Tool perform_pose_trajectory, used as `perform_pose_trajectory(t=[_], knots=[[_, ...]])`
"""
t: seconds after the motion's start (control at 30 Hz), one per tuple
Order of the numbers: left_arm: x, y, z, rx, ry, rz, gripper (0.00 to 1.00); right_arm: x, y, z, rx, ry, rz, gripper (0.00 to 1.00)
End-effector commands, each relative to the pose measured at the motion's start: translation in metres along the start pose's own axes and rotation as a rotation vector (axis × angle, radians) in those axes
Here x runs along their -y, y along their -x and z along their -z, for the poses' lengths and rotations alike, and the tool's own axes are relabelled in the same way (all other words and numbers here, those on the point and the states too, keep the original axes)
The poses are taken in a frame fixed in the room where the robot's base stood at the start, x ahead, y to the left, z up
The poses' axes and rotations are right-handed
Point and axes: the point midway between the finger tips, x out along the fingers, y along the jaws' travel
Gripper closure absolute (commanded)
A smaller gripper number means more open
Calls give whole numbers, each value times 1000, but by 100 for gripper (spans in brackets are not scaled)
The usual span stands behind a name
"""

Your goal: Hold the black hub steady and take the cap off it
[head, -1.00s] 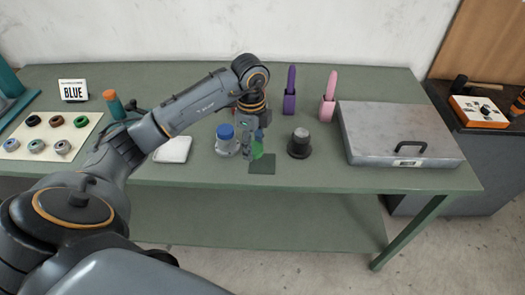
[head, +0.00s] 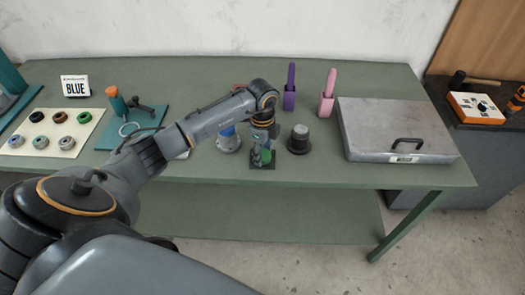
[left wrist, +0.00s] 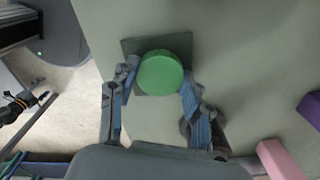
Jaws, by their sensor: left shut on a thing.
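The black hub (head: 299,145) stands on the table right of my left gripper, with a grey cap (head: 300,132) on top. My left gripper (head: 262,157) is apart from the hub. It is shut on a green round piece (head: 266,156), over a small dark square mat (head: 256,166). In the left wrist view the green piece (left wrist: 160,72) lies between the fingertips, above the mat (left wrist: 131,47). I cannot tell whether it touches the mat. A dark shape right of the fingers there is partly hidden. My right gripper is not in view.
A grey hub with a blue cap (head: 228,140) stands left of the gripper, partly hidden by my arm. Purple (head: 289,98) and pink (head: 327,103) holders stand behind. A grey lidded box (head: 395,125) fills the right. The table's front strip is clear.

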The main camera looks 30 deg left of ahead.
Motion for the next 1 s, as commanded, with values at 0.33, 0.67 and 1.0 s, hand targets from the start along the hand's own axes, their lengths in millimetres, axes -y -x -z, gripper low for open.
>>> perform_pose_trajectory(t=[0.33, 0.67, 1.0], knots=[[0, -1, 0, 0, 1, -1, 29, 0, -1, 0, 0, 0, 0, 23], [1, 19, 0, -1, 0, 5, 29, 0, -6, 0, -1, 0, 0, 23], [1, 90, 0, -1, 1, 5, 29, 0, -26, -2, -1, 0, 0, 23]])
